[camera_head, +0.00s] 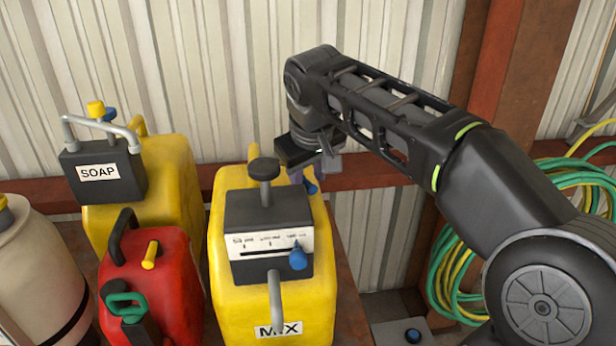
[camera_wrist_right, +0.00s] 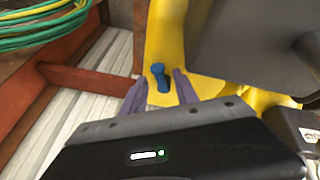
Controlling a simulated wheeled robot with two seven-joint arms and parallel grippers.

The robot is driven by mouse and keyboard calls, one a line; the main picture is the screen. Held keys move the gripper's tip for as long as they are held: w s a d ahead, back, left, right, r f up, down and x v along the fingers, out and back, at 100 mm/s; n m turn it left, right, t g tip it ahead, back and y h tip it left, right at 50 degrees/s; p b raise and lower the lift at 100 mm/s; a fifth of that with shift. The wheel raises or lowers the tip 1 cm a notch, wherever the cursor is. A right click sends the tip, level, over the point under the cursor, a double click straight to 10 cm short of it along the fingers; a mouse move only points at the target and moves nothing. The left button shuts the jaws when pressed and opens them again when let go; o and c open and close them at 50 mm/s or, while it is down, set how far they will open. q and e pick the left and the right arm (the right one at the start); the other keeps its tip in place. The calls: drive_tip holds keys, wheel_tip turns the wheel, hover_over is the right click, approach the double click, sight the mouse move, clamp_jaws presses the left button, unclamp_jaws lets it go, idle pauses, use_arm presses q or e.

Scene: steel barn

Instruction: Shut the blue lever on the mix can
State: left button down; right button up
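The mix can (camera_head: 222,280) is a yellow can with a MIX label and a dark box on top, right of centre in the head view. Its blue lever (camera_head: 311,187) is at the back right side, partly hidden by my right gripper (camera_head: 313,170). In the right wrist view the blue lever (camera_wrist_right: 160,78) stands against the can's yellow side (camera_wrist_right: 165,30), between the two fingers of my right gripper (camera_wrist_right: 158,79). The fingers are apart, with gaps beside the lever; contact cannot be told. My left gripper is not in view.
A blue slider knob (camera_head: 298,258) sits on the mix can's front scale. A yellow SOAP can (camera_head: 175,180), a red can (camera_head: 165,290) and a cream container (camera_head: 40,270) stand to the left. Coiled green and yellow hoses (camera_head: 450,270) hang at the right.

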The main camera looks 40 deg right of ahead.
drive_tip(key=shift+s+a+r, duration=0.1)
drive_tip(key=shift+s+r, duration=0.05)
drive_tip(key=shift+r, duration=0.3)
drive_tip(key=v, duration=0.4)
drive_tip(key=shift+b, duration=0.3)
drive_tip(key=p+v, duration=0.1)
drive_tip(key=v, duration=0.1)
drive_tip(key=shift+s+a+r+p, duration=0.1)
drive_tip(key=shift+s+r+p, duration=0.1)
drive_tip(key=shift+p, duration=0.15)
drive_tip(key=shift+w, duration=0.1)
